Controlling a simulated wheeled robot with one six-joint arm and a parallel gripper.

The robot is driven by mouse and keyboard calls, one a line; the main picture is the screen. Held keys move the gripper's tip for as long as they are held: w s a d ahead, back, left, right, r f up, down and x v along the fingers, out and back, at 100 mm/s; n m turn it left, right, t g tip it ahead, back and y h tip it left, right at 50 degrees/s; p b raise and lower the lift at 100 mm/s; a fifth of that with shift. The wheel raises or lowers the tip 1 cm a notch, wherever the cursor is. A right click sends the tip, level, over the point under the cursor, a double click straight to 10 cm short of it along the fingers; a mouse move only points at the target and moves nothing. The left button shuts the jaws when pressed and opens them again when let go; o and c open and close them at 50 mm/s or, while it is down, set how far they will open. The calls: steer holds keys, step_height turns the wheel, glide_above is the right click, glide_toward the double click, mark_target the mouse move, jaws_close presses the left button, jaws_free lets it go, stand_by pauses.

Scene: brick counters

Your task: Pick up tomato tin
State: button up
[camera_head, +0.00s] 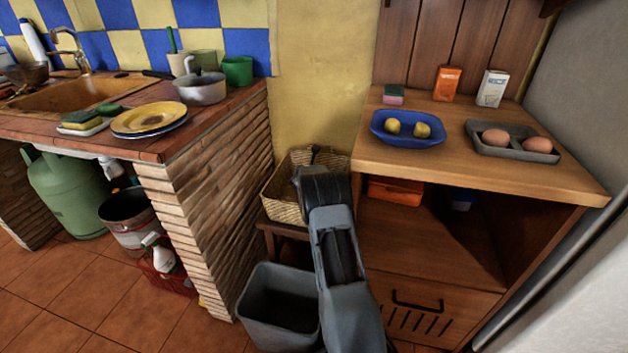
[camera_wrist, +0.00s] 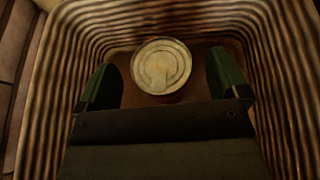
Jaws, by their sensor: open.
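The tomato tin (camera_wrist: 161,67) stands upright inside a wicker basket (camera_wrist: 285,75), its round metal lid with a pull tab facing up in the wrist view. Its label is mostly hidden. My gripper (camera_wrist: 170,82) is open over the basket, with one green-dark finger on each side of the tin and visible gaps between fingers and lid. In the head view the basket (camera_head: 284,200) sits between the brick counter and the wooden cabinet. My gripper (camera_head: 316,155) reaches down over it, and the tin is not visible there.
The basket walls rise close around my gripper. A grey bin (camera_head: 278,307) stands below in front. The wooden cabinet (camera_head: 560,180) at right bears a blue bowl (camera_head: 408,138) and an egg tray (camera_head: 512,151). The brick counter (camera_head: 205,190) at left holds plates and a pot.

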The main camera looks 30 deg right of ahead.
steer(key=shift+w+d+f, duration=0.15)
steer(key=shift+w+d, duration=0.15)
steer(key=c, duration=1.1)
steer(key=shift+c, duration=0.4)
